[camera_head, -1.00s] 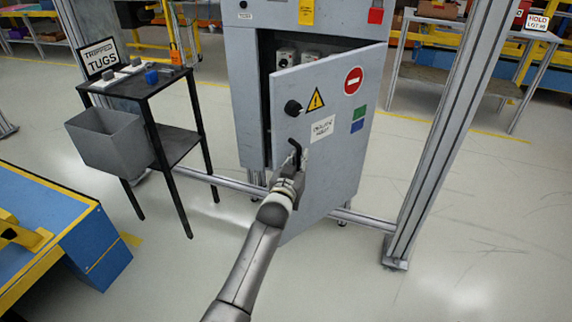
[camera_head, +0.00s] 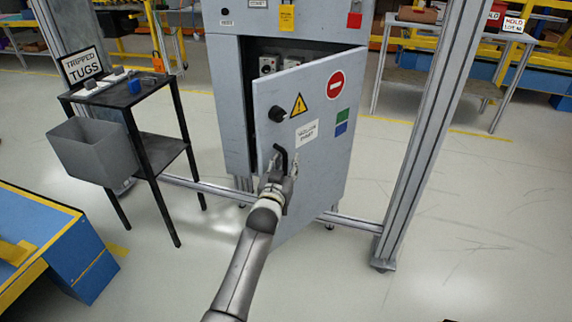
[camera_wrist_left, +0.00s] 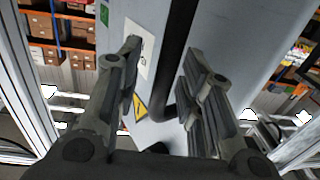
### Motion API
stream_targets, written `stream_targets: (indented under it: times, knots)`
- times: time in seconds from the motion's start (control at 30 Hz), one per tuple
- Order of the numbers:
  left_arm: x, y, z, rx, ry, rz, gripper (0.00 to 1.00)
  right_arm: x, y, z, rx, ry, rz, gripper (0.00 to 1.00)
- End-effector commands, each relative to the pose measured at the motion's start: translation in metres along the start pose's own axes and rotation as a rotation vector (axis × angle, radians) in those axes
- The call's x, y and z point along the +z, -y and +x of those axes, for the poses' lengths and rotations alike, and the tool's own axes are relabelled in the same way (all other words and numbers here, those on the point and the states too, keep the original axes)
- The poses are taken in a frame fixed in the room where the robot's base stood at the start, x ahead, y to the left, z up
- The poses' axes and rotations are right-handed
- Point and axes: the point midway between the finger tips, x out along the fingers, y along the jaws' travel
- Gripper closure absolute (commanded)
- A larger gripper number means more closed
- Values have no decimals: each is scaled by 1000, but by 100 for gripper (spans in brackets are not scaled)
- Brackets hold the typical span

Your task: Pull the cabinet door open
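The grey cabinet (camera_head: 224,95) stands in the middle of the head view. Its door (camera_head: 322,165) is ajar, swung out toward me, with dark interior and switches showing at the top. The door has a black handle (camera_head: 282,153). My left gripper (camera_head: 280,172) is at this handle. In the left wrist view the black handle (camera_wrist_left: 178,35) runs between the two fingers of my left gripper (camera_wrist_left: 161,65). The fingers are spread, with the handle nearer the right finger; a gap shows on the left. My right gripper is not in view.
A black stand (camera_head: 150,150) with a grey bin (camera_head: 95,150) is left of the cabinet. A metal post (camera_head: 425,140) rises at the right. A blue and yellow bench (camera_head: 85,260) is at lower left. The floor in front and right is clear.

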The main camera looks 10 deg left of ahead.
Motion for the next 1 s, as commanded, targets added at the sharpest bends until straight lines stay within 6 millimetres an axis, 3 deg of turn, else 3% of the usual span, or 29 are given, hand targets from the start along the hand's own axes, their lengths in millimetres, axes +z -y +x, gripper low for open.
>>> stream_targets:
  times: [0.27,0.8,1.0]
  knots:
    - [2,1,-10,-1,2,1,65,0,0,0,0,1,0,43]
    - [2,0,-100,1,2,0,65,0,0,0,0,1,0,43]
    - [1,0,-117,1,1,1,65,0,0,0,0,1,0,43]
